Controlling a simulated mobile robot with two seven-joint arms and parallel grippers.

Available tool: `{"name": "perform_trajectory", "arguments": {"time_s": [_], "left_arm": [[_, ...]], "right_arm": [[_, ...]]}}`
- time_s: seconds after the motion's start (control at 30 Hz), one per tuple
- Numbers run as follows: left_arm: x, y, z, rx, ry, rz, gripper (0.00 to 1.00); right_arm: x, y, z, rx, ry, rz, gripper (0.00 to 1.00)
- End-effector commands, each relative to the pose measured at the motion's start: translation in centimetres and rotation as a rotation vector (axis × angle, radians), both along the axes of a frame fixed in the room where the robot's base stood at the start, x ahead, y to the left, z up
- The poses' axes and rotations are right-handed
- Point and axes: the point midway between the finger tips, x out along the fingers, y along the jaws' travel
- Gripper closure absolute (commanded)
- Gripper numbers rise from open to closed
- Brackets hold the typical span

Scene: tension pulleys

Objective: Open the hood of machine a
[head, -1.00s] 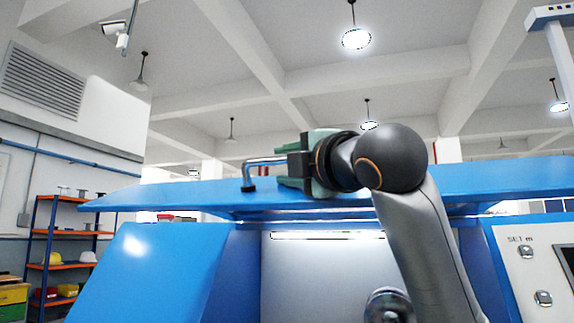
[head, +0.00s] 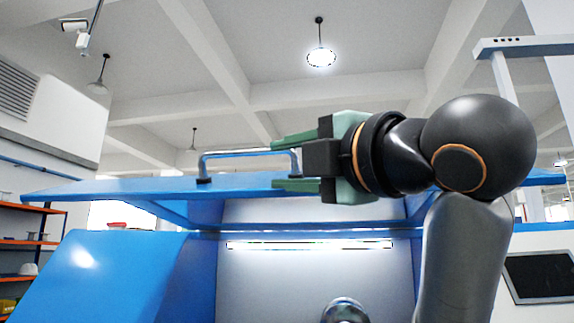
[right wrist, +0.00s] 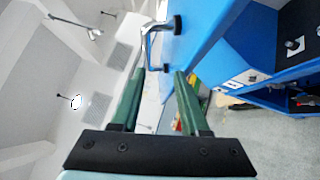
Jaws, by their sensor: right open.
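The blue hood (head: 110,187) of the machine is raised and shows as a broad panel, nearly edge-on, above the lit opening. A metal handle (head: 245,154) with black feet stands on it. My right gripper (head: 277,164) is open at the handle's right end. In the right wrist view, the green fingertips (right wrist: 158,74) are apart, with the near end of the handle (right wrist: 147,48) at or just beyond them. I cannot tell whether they touch it. Part of the hood is hidden behind my right arm. My left gripper is not in view.
The machine's blue body (head: 100,275) slopes at the left below the hood, with a light strip (head: 310,245) inside. A dark screen (head: 540,275) is at the right. Orange shelves (head: 30,242) stand at the far left. The space above the hood is clear.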

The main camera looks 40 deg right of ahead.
Motion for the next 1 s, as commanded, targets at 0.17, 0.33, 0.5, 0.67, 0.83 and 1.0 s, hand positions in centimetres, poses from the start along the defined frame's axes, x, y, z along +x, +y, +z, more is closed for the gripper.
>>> {"name": "perform_trajectory", "arguments": {"time_s": [0.17,0.33,0.5,0.67,0.83,1.0], "left_arm": [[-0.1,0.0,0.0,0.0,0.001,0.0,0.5],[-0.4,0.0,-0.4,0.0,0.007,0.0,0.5],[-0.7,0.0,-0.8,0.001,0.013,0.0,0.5],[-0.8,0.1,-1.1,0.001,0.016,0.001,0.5],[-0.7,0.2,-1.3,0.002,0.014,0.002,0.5],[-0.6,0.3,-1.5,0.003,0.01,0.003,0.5]], "right_arm": [[0.0,0.0,0.0,0.0,0.001,-0.001,0.53],[-0.5,0.0,-0.1,0.001,-0.001,0.0,0.53],[-1.7,0.1,-0.3,0.001,-0.003,0.002,0.53],[-2.9,0.2,-0.4,0.0,-0.004,0.001,0.53],[-4.0,0.3,-0.6,0.0,-0.003,0.001,0.53],[-5.2,0.4,-0.8,0.0,-0.003,0.001,0.53]]}}
